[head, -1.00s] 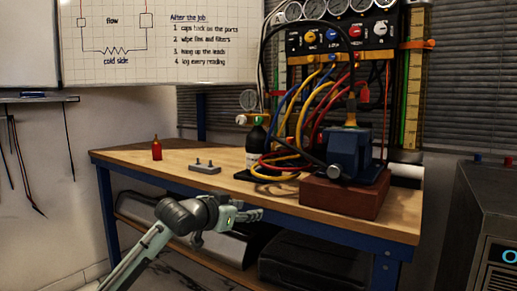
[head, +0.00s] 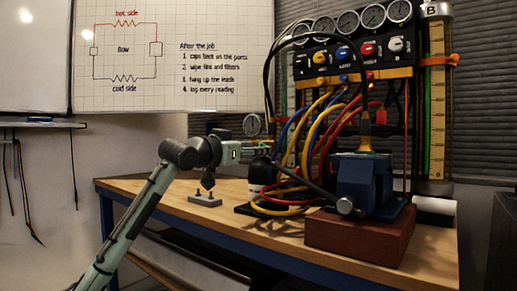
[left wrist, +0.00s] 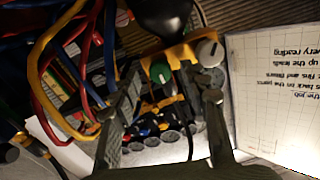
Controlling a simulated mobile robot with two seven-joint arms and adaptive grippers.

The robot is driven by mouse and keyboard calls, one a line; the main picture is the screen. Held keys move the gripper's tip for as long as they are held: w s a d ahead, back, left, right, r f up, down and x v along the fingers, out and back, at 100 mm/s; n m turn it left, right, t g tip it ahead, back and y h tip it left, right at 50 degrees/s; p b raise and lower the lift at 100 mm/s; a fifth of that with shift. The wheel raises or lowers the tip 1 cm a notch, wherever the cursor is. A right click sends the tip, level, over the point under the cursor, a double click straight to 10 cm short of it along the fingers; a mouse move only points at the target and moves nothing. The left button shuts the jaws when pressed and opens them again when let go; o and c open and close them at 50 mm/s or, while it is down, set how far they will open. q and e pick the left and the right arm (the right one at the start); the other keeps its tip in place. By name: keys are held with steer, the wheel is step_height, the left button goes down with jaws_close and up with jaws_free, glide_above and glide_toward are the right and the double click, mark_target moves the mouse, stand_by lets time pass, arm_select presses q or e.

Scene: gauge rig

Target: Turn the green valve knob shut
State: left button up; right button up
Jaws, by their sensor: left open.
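The green valve knob (left wrist: 159,72) shows in the left wrist view, on a yellow fitting beside a pale round part (left wrist: 208,50). In the head view the knob is hidden behind my left gripper (head: 264,148). My left gripper is raised above the bench at the dark bottle (head: 262,172), pointing right. In the left wrist view its fingers (left wrist: 167,82) are apart, with the knob seen between them near the tips. I cannot tell whether either finger touches it. My right gripper is in neither view.
Coloured hoses (head: 317,140) hang close to the right of my left gripper. A blue vise (head: 365,178) stands on a red-brown block (head: 360,236). A small grey block with pegs (head: 205,200) lies on the wooden bench (head: 265,235). A small gauge (head: 252,124) stands just above the gripper.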

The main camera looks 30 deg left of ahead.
arm_select(q)
steer(key=shift+w, duration=0.95)
steer(key=shift+c, duration=0.5)
